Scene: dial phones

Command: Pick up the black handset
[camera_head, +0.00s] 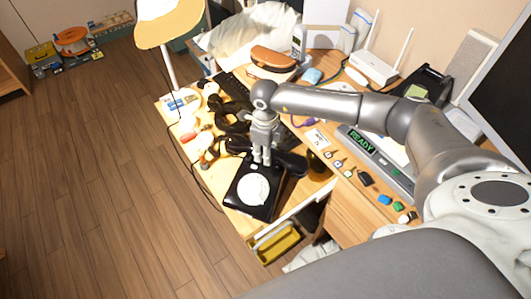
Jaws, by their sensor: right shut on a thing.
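A black dial phone (244,199) with a white round dial stands near the front corner of the wooden desk. Its black handset (291,163) lies across the far end of the phone, or just above it; I cannot tell whether the two touch. My right gripper (262,162) points down onto the handset's middle and is shut on it, hiding the part between its fingers. My left gripper is not in view.
Other dark objects (234,88) crowd the desk behind. A lamp (168,22) stands at left. A device reading READY (362,142) and small coloured blocks (384,199) lie at right.

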